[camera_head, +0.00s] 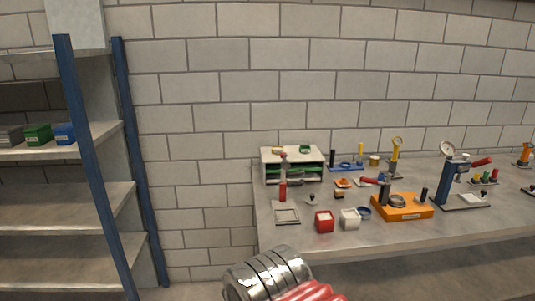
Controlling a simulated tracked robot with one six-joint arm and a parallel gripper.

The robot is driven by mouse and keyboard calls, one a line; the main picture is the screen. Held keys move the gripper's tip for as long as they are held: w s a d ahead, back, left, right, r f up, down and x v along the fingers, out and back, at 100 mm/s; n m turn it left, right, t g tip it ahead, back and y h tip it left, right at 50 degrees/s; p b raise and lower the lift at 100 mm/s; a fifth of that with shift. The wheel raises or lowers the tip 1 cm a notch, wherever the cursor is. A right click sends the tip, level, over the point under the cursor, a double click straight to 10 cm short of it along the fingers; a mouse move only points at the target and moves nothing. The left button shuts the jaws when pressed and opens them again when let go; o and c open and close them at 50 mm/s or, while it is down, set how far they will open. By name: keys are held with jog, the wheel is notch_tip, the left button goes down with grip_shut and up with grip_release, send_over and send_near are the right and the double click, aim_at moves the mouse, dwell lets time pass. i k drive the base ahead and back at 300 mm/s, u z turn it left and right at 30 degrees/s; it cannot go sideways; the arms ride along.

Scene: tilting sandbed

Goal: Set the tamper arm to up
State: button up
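No part in view can be surely told as the tamper arm. A blue upright press (449,181) with a round gauge stands on a plate at the right of the bench. Its red-gripped lever (480,162) sticks out to the right and slopes slightly upward. An orange base (402,207) with black posts and a round metal part sits left of it. A small red lever (369,180) lies behind that base. A silver and red part of my arm shows at the bottom edge, well short of the bench. My gripper's fingers are not in view.
The grey bench (300,240) stands against a block wall. A red box (324,221), a white box (349,219) and a shallow square tray (286,214) sit near its front edge. A small shelf rack (273,158) stands behind. Blue-posted shelving (98,200) fills the left.

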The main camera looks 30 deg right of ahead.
aim_at(285, 164)
jog(key=u, duration=0.55)
jog(key=i, duration=1.8)
jog(key=z, duration=0.3)
jog(key=i, duration=0.65)
jog(key=z, duration=0.4)
